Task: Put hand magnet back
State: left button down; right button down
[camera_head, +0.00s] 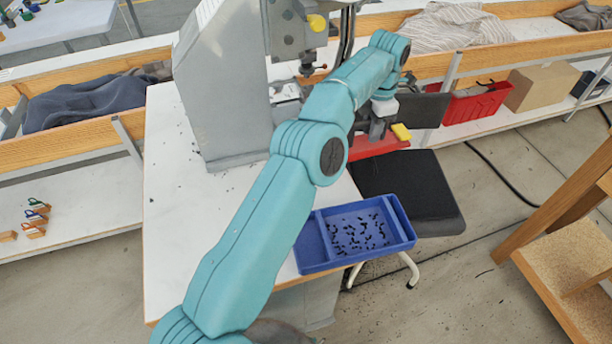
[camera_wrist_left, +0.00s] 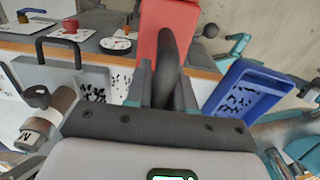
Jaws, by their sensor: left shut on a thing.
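The hand magnet is a red block (camera_head: 376,148) with a dark curved handle. My left gripper (camera_head: 374,128) is shut on this handle (camera_wrist_left: 168,72), and the red block (camera_wrist_left: 166,28) shows beyond the fingers in the left wrist view. In the head view the magnet is near the right edge of the white table, close to the black stool seat. The blue tray (camera_head: 311,250) with many small black bits is at the table's front right corner, nearer than the magnet. It also shows at the right of the left wrist view (camera_wrist_left: 222,92). My right gripper is not in view.
The grey press (camera_head: 215,95) stands on the white table (camera_head: 170,215), left of my forearm. A black stool (camera_head: 405,190) stands right of the table. A red bin (camera_head: 475,105) and a cardboard box (camera_head: 541,86) are on the back shelf. A wooden stand (camera_head: 565,255) is at right.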

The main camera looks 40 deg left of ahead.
aim_at(351, 129)
pick_arm(q)
jog(key=shift+a+f, duration=0.2)
jog(key=shift+f, duration=0.05)
jog(key=shift+s+f, duration=0.15)
jog(key=s+b, duration=0.1)
jog(key=s+a+b, duration=0.1)
jog(key=s, duration=0.1)
jog(key=s+a+b, duration=0.1)
jog(key=shift+s+a, duration=0.25)
jog(key=s+a+f, duration=0.1)
jog(key=s+a, duration=0.1)
jog(key=s, duration=0.1)
jog(key=s+a+f, duration=0.1)
jog(key=s, duration=0.3)
jog(key=s+a+f, duration=0.1)
jog(key=s+a, duration=0.1)
jog(key=s, duration=0.2)
jog(key=shift+s+a, duration=0.2)
jog(key=shift+a, duration=0.15)
jog(key=shift+w+f, duration=0.15)
jog(key=shift+f, duration=0.1)
